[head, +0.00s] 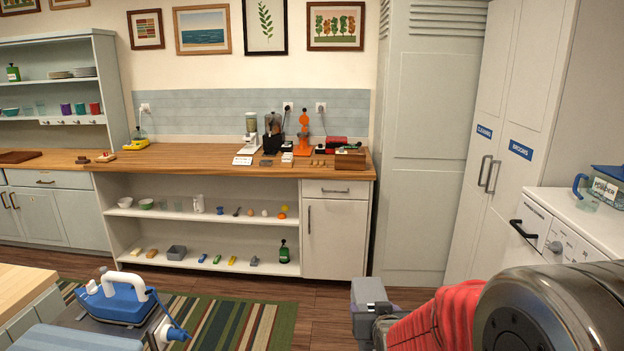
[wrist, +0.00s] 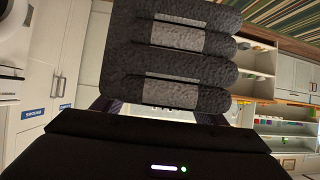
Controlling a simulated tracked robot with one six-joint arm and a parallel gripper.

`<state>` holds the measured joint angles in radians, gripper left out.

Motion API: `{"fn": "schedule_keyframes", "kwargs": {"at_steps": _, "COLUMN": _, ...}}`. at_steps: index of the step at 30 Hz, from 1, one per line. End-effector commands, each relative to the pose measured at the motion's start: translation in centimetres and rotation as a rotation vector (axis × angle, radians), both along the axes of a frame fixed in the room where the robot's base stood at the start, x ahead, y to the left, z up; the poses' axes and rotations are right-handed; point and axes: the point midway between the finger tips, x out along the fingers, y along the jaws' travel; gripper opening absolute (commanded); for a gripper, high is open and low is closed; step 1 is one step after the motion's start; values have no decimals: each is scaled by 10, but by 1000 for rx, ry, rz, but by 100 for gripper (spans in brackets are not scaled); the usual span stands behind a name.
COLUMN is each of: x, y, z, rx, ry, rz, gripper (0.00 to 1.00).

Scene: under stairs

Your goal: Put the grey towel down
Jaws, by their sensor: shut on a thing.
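The grey towel (wrist: 170,65) is a folded, textured bundle with rounded folds. It fills the upper middle of the wrist view, held between the two dark fingers of my gripper (wrist: 157,110), which is shut on it. In the head view, a grey block-like part of the towel (head: 367,292) shows at the bottom, right of centre, with my gripper (head: 380,316) just beside it. The towel is held up in front of the floor and rug, and its far side is hidden.
A blue-and-white iron (head: 122,300) stands at the lower left above a striped rug (head: 240,322). The wooden counter (head: 200,160) with crowded shelves below is at the back. Tall cupboards (head: 510,130) and a white washing machine (head: 575,225) stand at right.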

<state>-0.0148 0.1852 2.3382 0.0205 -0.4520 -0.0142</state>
Motion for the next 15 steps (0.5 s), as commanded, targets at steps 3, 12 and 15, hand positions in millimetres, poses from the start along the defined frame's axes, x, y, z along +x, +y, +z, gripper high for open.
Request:
{"fn": "schedule_keyframes", "kwargs": {"at_steps": 3, "x": 0, "y": -1, "z": 0, "rx": 0, "ry": -1, "rz": -1, "gripper": 25}}
{"fn": "schedule_keyframes", "kwargs": {"at_steps": 12, "x": 4, "y": -3, "z": 7, "rx": 1, "ry": -4, "rz": -19, "gripper": 25}}
{"fn": "schedule_keyframes", "kwargs": {"at_steps": 15, "x": 8, "y": -6, "z": 16, "rx": 2, "ry": -5, "rz": -42, "gripper": 25}}
